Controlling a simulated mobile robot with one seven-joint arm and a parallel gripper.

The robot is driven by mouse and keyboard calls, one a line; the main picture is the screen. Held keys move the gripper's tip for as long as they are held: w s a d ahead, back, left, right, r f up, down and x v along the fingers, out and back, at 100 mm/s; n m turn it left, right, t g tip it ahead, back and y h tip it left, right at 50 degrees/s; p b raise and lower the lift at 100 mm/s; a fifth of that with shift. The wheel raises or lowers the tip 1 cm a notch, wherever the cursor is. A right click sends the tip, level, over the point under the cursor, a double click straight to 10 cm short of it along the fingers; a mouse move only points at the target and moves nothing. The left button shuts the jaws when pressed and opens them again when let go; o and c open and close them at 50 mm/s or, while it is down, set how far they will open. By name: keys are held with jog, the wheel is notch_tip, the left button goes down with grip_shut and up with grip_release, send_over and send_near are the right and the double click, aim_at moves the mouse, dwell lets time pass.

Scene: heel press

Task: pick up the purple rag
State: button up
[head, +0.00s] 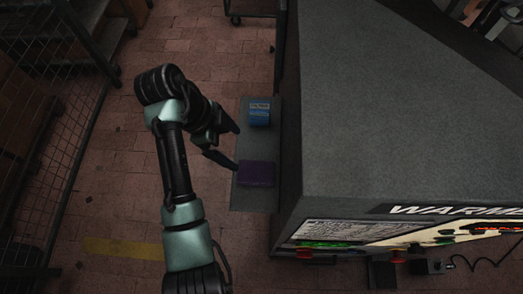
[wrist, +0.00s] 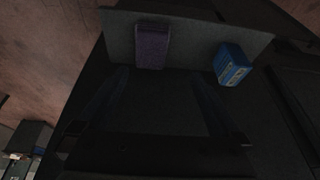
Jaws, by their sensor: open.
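The purple rag (head: 257,173) lies folded flat on a narrow grey shelf (head: 254,204) at the side of the large grey machine. In the wrist view the rag (wrist: 152,46) shows as a dark purple rectangle left of centre near the top. My gripper (head: 237,149) is open and empty, its fingers spread and pointing right over the shelf. One fingertip is close to the rag's upper left edge in the head view; I cannot tell whether it touches. In the wrist view the fingers are very dark, with the rag beyond them.
A blue box with a printed label (head: 260,114) stands on the same shelf, above the rag in the head view. The big grey machine (head: 390,110) rises directly right of the shelf. A wire mesh cage (head: 62,130) stands at the left.

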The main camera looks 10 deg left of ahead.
jog(key=b, duration=0.7)
send_near(254, 171)
jog(key=shift+g, duration=0.3)
jog(key=x, duration=0.2)
jog(key=w+x, duration=0.1)
jog(key=x, duration=0.2)
jog(key=shift+d+r, duration=0.1)
jog(key=b+x, duration=0.1)
jog(key=x, duration=0.2)
jog(key=shift+s+d+f, duration=0.15)
jog(key=shift+s+f, duration=0.05)
jog(key=shift+f, duration=0.15)
jog(key=shift+d+f, duration=0.1)
jog(key=shift+f, duration=0.2)
jog(key=shift+f, duration=0.25)
jog(key=c, duration=1.2)
jog(key=shift+o, duration=0.2)
